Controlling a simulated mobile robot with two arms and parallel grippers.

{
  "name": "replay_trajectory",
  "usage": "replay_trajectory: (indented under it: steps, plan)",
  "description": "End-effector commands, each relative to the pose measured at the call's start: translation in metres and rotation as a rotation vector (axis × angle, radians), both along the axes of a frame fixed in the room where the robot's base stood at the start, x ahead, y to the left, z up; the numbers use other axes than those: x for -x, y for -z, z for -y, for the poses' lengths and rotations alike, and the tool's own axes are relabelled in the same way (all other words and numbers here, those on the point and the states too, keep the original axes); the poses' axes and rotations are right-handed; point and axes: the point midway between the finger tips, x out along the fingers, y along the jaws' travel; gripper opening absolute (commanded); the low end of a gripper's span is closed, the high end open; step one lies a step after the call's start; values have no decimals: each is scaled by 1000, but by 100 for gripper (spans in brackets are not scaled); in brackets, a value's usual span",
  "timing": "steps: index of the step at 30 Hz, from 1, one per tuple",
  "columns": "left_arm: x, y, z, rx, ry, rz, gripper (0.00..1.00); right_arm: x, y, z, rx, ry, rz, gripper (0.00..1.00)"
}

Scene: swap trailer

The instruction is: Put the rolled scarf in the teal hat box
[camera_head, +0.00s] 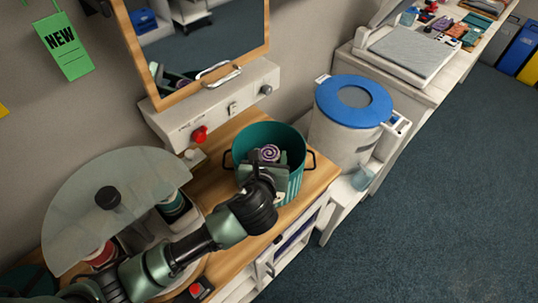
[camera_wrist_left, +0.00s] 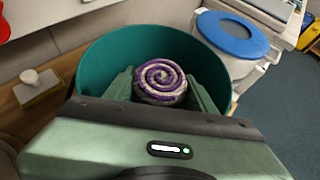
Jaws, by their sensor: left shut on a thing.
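The rolled scarf (camera_head: 269,153) is a purple and pale spiral roll. In the left wrist view the scarf (camera_wrist_left: 160,81) sits between the two fingers of my left gripper (camera_wrist_left: 162,88), which is shut on it. The teal hat box (camera_head: 292,136) is a round, open tub with dark side handles on the wooden counter. Its rim also shows in the left wrist view (camera_wrist_left: 88,66). My left gripper (camera_head: 267,163) is over the box's opening, with the scarf inside the rim outline. How deep the scarf is, and whether it touches the bottom, is hidden. My right gripper is in neither view.
A white bin with a blue lid (camera_head: 378,98) stands just right of the box. A clear round cover with a black knob (camera_head: 108,197) is at the left. A mirror (camera_head: 197,40) and a panel with a red knob (camera_head: 200,134) are behind. Bare counter (camera_head: 226,190) shows left of the box.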

Motion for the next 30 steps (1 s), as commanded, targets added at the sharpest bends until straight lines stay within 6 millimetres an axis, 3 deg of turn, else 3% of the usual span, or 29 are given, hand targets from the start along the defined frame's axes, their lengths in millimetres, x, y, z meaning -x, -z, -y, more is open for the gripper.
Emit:
replay_trajectory:
  steps: [23,24,26,30]
  plan:
    - [0,12,0,1,0,2,0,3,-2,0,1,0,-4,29]
    - [0,13,0,1,0,1,66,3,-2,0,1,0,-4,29]
    - [0,13,0,1,0,1,77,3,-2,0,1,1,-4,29]
    - [0,13,0,0,1,0,77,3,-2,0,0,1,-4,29]
